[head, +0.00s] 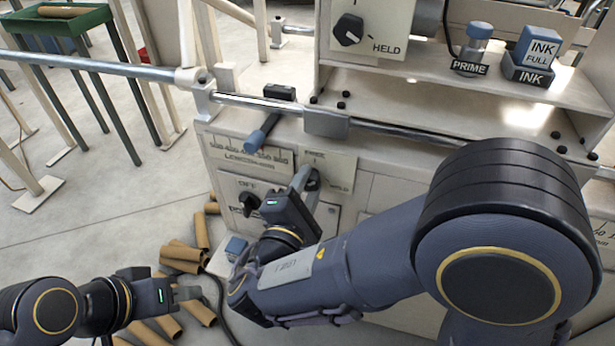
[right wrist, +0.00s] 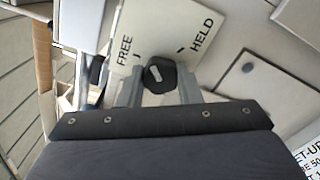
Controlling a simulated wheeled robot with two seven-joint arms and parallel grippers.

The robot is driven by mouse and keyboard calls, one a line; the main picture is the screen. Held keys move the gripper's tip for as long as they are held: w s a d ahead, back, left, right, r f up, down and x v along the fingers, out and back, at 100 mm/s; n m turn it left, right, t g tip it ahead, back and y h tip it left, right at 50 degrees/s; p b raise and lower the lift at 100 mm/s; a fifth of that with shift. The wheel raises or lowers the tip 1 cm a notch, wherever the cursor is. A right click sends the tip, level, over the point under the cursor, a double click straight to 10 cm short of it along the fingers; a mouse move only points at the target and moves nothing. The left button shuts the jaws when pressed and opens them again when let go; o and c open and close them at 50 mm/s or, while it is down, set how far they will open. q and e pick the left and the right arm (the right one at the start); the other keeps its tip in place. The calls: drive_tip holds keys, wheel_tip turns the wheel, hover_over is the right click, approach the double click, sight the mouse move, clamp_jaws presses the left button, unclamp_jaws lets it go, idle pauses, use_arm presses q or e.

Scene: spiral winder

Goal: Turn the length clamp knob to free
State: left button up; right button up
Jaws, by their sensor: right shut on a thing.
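The length clamp knob is a dark knob (right wrist: 160,75) on a pale plate (right wrist: 152,30) marked FREE at left and HELD at right in the right wrist view. A light mark shows on its face, but I cannot tell which word it points to. In the head view, the knob is mostly hidden by my right gripper (head: 306,178) at the machine's front panel. The right gripper is shut on the knob, one finger on each side. My left gripper (head: 188,293) is low at the left, apart from the machine; its finger gap cannot be seen.
Another black knob (head: 349,29) marked HELD sits higher up, and an OFF knob (head: 249,203) is left of my right gripper. A steel rail (head: 400,129) with a blue-handled clamp (head: 262,132) crosses above. Cardboard tubes (head: 183,258) lie on the floor near my left gripper.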

drive_tip(key=n+p, duration=0.3)
drive_tip(key=n, duration=0.1)
drive_tip(key=shift+r+n+p, duration=0.15)
drive_tip(key=shift+n+p, duration=1.8)
drive_tip(key=shift+n, duration=0.45)
drive_tip(key=shift+f, duration=0.2)
drive_tip(key=o, duration=1)
drive_tip(key=shift+s, duration=0.1)
drive_tip(key=v, duration=0.7)
drive_tip(key=shift+s+a+p, duration=0.1)
drive_tip(key=shift+s+p, duration=0.2)
drive_tip(key=shift+p, duration=0.1)
